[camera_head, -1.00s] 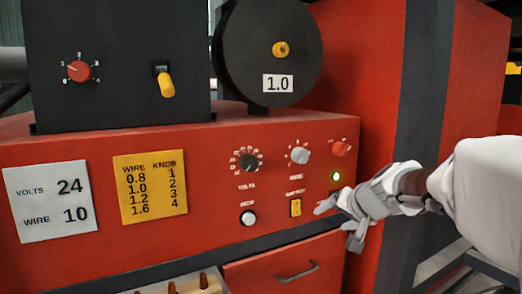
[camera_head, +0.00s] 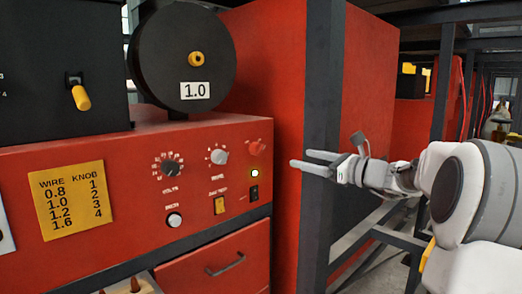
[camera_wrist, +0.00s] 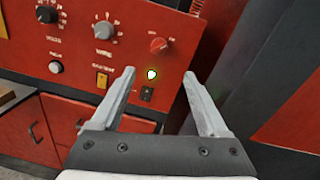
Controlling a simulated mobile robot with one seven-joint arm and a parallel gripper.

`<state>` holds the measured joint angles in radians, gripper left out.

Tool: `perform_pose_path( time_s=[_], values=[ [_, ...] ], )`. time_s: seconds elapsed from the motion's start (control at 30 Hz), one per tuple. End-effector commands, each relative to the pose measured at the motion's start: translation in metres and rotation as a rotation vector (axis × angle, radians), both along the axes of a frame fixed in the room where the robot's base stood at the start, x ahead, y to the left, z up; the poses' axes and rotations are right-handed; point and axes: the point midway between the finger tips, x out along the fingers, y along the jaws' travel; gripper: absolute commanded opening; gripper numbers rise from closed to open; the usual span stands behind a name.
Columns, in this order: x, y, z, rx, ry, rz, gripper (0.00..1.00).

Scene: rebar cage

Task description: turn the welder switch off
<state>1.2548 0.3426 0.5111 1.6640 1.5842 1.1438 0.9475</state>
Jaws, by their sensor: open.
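The red welder panel (camera_head: 120,150) carries a small dark switch (camera_head: 254,195) low at its right end, below a lit lamp (camera_head: 254,173). In the wrist view the switch and lamp lie between the two fingers (camera_wrist: 158,73), beyond the tips.
A red knob (camera_head: 255,145), grey knob (camera_head: 219,157), black dial (camera_head: 167,168), yellow switch (camera_head: 219,204) and white button (camera_head: 174,220) share the panel. A drawer (camera_head: 220,265) is below. A dark post (camera_head: 321,140) stands right of the welder.

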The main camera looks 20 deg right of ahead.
Motion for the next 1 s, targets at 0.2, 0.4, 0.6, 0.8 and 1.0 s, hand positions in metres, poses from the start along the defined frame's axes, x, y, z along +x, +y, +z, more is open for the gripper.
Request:
perform_pose_path(
  time_s=[0.2, 0.4, 0.6, 0.8, 1.0],
  values=[
    [0.042, 0.020, 0.001, -0.001, 0.000, 0.006, 0.78],
    [0.083, 0.038, 0.001, -0.001, 0.001, 0.006, 0.78],
    [0.119, 0.053, 0.001, -0.003, 0.001, 0.004, 0.78],
    [0.140, 0.062, 0.000, -0.004, 0.001, 0.004, 0.78],
    [0.145, 0.063, -0.001, -0.005, 0.001, 0.000, 0.78]
  ],
)
